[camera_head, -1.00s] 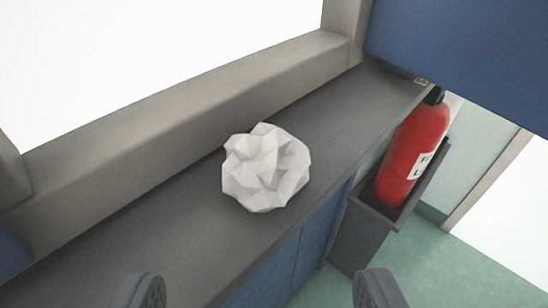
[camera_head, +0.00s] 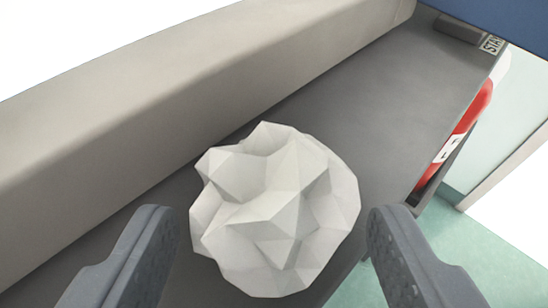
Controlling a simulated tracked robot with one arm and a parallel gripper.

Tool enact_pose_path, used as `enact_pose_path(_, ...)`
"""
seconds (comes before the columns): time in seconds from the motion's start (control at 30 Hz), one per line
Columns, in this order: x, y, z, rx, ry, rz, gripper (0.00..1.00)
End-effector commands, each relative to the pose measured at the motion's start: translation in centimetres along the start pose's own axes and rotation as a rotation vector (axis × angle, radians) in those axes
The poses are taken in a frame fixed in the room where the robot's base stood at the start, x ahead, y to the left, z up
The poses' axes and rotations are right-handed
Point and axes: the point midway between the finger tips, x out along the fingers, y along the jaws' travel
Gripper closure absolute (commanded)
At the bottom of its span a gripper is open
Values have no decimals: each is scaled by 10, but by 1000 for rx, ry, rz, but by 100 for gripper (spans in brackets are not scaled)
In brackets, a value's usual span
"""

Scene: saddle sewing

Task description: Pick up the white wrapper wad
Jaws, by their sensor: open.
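The white wrapper wad (camera_head: 275,210) is a crumpled, faceted ball on the grey counter, in the lower middle of the view. My gripper (camera_head: 272,215) is open, with one finger to the left of the wad and one to the right. Gaps show between the wad and both fingers in the picture. The wad lies between or just beyond the fingertips; I cannot tell exactly how deep. Its underside is hidden.
A red fire extinguisher (camera_head: 468,120) stands past the counter's right edge, above the green floor (camera_head: 485,250).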

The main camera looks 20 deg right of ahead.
Motion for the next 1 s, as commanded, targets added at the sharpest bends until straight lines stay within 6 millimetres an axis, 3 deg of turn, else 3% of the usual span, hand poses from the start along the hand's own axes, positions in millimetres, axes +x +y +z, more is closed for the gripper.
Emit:
enact_pose_path(0.2,20,1,-1,0,1,1,40)
enact_pose_path(0.47,23,0,0,-1,1,1,40)
enact_pose_path(0.5,23,0,0,-1,1,0,43)
enact_pose_path(0.6,23,0,0,-1,1,0,67)
enact_pose_path(1.0,22,-1,-1,-1,0,-1,68)
